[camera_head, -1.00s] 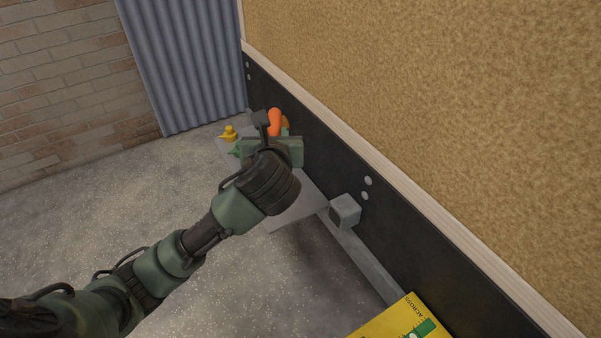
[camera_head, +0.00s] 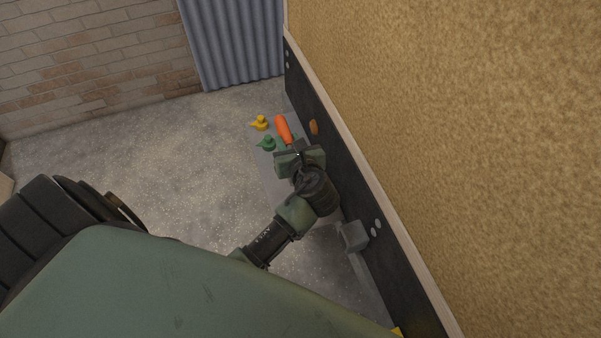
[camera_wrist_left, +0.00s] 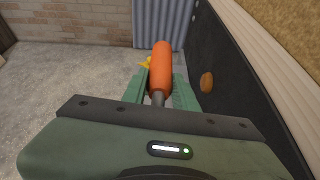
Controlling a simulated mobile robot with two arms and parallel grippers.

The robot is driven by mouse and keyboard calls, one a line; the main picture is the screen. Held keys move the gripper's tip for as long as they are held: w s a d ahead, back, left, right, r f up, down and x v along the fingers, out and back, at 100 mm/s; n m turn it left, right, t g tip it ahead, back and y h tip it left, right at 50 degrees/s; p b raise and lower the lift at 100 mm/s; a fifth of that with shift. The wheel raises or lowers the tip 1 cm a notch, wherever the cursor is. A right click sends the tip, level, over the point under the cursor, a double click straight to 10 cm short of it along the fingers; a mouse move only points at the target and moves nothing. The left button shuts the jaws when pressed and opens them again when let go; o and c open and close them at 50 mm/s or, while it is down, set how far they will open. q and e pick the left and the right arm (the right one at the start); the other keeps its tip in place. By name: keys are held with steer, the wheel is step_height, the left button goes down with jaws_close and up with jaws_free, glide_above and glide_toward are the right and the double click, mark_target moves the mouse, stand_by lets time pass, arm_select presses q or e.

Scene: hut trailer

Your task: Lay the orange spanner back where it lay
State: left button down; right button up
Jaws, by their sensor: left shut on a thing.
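The orange spanner (camera_head: 284,129) shows as a thick orange handle with a dark shaft. My left gripper (camera_head: 297,150) is shut on it at the shaft end, with the orange handle pointing away from me. In the left wrist view the orange handle (camera_wrist_left: 161,68) stands out between the two green fingers (camera_wrist_left: 160,92). The spanner is over or close to the grey ledge (camera_head: 270,178) along the trailer's dark side; I cannot tell whether it touches. Its near end is hidden by the gripper. My right gripper is out of view.
A yellow duck (camera_head: 260,123) and a green duck (camera_head: 267,143) sit left of the spanner. A brown oval (camera_head: 314,127) is on the dark trailer side (camera_head: 345,180). A grey box (camera_head: 354,236) juts out nearer me. A yellow thing (camera_head: 397,331) shows at the bottom edge.

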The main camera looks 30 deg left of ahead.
mark_target(291, 189)
arm_select(q)
step_height(291, 189, down, 19)
steer(key=b, duration=0.3)
steer(key=shift+w+r+b, duration=0.1)
steer(key=shift+r+b, duration=0.1)
steer(key=shift+b, duration=0.2)
steer(key=shift+f, duration=0.5)
steer(key=shift+f, duration=0.15)
steer(key=c, duration=1.1)
jaws_free()
